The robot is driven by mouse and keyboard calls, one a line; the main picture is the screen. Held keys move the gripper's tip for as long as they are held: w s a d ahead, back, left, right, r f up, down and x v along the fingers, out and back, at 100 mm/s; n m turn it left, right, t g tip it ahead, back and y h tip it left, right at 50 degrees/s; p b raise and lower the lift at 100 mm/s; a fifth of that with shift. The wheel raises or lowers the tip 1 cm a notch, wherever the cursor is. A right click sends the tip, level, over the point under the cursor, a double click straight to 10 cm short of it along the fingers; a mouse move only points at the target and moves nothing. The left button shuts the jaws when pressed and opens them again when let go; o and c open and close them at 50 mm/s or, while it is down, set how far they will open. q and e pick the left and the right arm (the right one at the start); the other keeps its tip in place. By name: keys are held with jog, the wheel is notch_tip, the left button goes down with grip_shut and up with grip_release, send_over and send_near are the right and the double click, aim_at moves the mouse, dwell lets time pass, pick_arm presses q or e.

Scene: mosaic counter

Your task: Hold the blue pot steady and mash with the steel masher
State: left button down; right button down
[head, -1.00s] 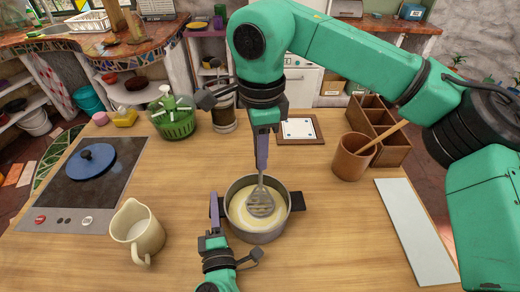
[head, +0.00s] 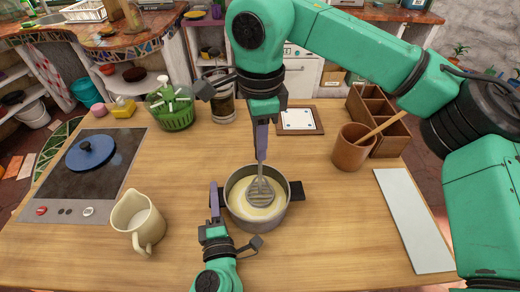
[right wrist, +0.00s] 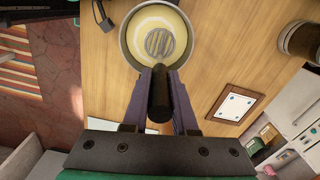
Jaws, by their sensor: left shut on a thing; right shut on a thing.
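The pot (head: 268,216) is grey metal, not blue, with dark side handles, and holds pale yellow mash (head: 240,192). It stands upright on the wooden counter. My left gripper (head: 214,204) is shut on the pot's left handle, which the fingers mostly hide. My right gripper (head: 261,146) is above the pot, shut on the dark handle of the steel masher (head: 260,190). The masher's slotted head rests in the mash, near the middle of the pot. In the right wrist view the masher's handle (right wrist: 160,105) lies between the fingers, with its head over the mash.
A cream jug (head: 138,222) stands left of the pot. A blue lid (head: 90,152) lies on the hob (head: 60,181). A brown pot with a wooden spoon (head: 350,150) and a pale board (head: 413,225) are to the right.

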pick_arm(q)
jog(key=shift+f, duration=0.25)
pick_arm(e)
jog(key=shift+r, duration=0.3)
jog(key=shift+r, duration=0.1)
notch_tip(320, 180, up, 6)
jog(key=shift+f, duration=0.1)
pick_arm(q)
jog(key=c, duration=0.8)
grip_release()
jog(key=shift+c, duration=0.2)
jog(key=shift+r, duration=0.1)
jog(key=shift+s, duration=0.1)
jog(key=s, duration=0.3)
jog(key=s+d, duration=0.1)
jog(key=s, duration=0.3)
jog(key=s+d, duration=0.1)
jog(key=s, duration=0.3)
jog(key=shift+s+d, duration=0.1)
jog(key=shift+s, duration=0.15)
